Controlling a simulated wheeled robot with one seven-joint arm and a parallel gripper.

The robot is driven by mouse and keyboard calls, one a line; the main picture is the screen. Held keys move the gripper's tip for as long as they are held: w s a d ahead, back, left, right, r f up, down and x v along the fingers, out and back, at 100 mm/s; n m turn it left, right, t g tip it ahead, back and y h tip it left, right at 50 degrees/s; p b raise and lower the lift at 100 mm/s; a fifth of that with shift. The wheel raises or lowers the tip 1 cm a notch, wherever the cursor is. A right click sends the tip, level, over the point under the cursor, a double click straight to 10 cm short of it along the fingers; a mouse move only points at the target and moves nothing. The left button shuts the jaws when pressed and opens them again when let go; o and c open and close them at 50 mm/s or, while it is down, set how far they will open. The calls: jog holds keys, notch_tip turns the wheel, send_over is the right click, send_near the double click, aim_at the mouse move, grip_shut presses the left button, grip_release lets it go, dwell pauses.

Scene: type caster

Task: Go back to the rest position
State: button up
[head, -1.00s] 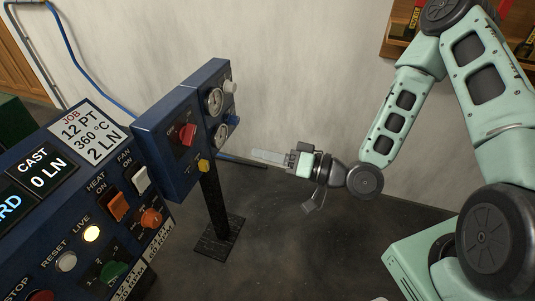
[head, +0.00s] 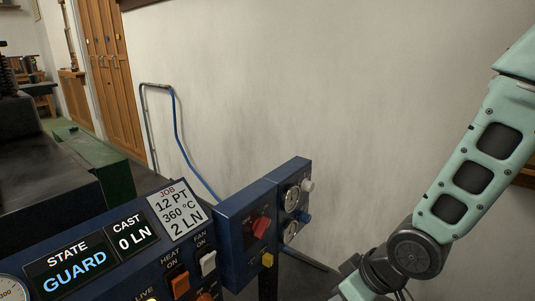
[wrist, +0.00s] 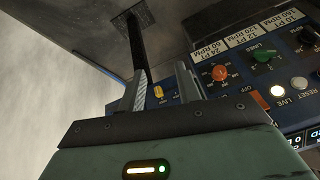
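My gripper (wrist: 159,68) shows in the wrist view with its two fingers apart and nothing between them. It is out of sight in the head view, where part of my arm runs down the right side. Beyond the fingers in the wrist view is the blue control panel (wrist: 245,85), with an orange knob (wrist: 220,73), a green knob (wrist: 264,53) and a lit LIVE lamp (wrist: 277,91). I cannot see the fingers touching it.
In the head view, the console display (head: 75,272) reads GUARD and 0 LN. A job card (head: 180,211) reads 12 PT, 360 °C, 2 LN. A blue gauge box (head: 262,220) stands right of it. A green box (head: 95,160) is at left. Bare wall (head: 300,90) lies behind.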

jog(key=s+r+g+h, duration=0.3)
jog(key=s+r+h, duration=0.1)
jog(key=s+r, duration=0.9)
notch_tip(320, 180, up, 21)
jog(key=s+p, duration=0.1)
jog(key=p, duration=2.1)
jog(key=shift+d+f, duration=0.15)
jog(key=shift+d, duration=0.1)
